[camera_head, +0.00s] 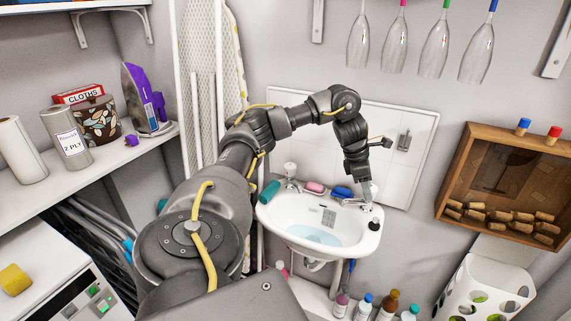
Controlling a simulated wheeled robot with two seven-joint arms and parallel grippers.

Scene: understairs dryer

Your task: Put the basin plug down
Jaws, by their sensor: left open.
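The basin plug (374,224) is a small dark piece on the right rim of the white wall basin (277,217). My left arm reaches over the basin from the left. My left gripper (368,208) points down just above the plug and is open. The picture is too small to tell whether its fingers touch the plug. Bluish water (313,235) lies in the bottom of the basin. My right gripper is out of view.
Taps, a pink soap (314,187), a blue item (341,192) and a teal item (269,191) line the basin's back. A wooden cork box (508,190) hangs at right. Glasses (435,48) hang above. Bottles (387,304) stand below. An ironing board (203,80) leans behind my arm.

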